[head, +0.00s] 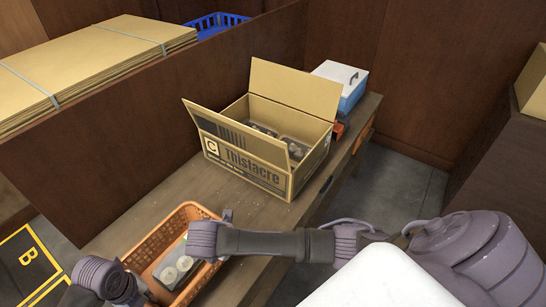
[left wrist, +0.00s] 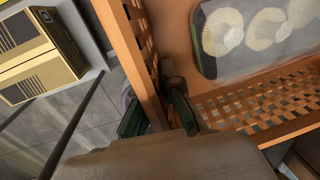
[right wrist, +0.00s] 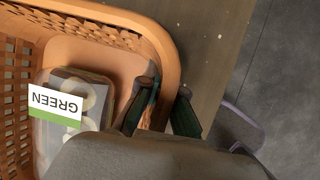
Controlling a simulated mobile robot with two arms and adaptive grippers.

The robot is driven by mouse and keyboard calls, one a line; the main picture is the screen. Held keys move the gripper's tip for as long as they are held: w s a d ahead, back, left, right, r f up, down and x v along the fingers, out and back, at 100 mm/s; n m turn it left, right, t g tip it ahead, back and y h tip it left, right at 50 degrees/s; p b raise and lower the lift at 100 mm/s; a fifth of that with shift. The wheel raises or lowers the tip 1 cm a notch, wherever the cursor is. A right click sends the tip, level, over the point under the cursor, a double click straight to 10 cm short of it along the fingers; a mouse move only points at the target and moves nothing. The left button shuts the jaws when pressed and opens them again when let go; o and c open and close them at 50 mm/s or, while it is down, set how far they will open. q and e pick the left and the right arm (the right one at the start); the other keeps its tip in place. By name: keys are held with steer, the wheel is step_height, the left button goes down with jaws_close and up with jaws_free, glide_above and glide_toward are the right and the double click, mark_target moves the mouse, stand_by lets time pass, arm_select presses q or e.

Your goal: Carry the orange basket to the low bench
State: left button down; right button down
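The orange basket (head: 147,243) is at the near end of the wooden table (head: 112,232); I cannot tell whether it rests there or is slightly raised. Inside is a clear-covered mushroom tray (head: 177,262), with a green-and-white GREEN label in the right wrist view (right wrist: 56,106). My left gripper (left wrist: 153,100) is shut on one basket wall (left wrist: 138,50), one finger inside and one outside. My right gripper (right wrist: 167,90) is shut on the opposite rim (right wrist: 150,35) likewise. In the head view, the right arm covers part of the basket. I cannot make out the low bench.
An open cardboard box (head: 240,174) with mushroom trays stands farther along the table. A blue-and-white cooler (head: 340,82) is behind it. A brown partition (head: 110,140) runs along the left. Yellow floor marking B (head: 27,256) is at lower left. Grey floor (head: 405,185) is open on the right.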

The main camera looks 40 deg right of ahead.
arm_select(q)
steer(key=c, duration=1.5)
jaws_free()
steer(key=shift+a+f, duration=0.25)
arm_select(e)
steer(key=c, duration=1.5)
jaws_free()
steer(key=shift+d+f, duration=0.2)
arm_select(q)
steer(key=shift+o, duration=0.9)
steer(key=shift+d, duration=0.1)
arm_select(e)
steer(key=shift+o, duration=0.9)
steer(key=shift+a, duration=0.1)
arm_select(q)
steer(key=shift+d, duration=0.1)
arm_select(e)
steer(key=shift+a, duration=0.1)
steer(key=shift+r, duration=0.1)
arm_select(q)
step_height(320, 180, up, 12)
steer(key=a, duration=0.1)
steer(key=shift+s+a, duration=0.25)
steer(key=shift+a, duration=0.05)
arm_select(e)
steer(key=v, duration=1.1)
steer(key=shift+s+r, duration=0.2)
steer(key=shift+r, duration=0.15)
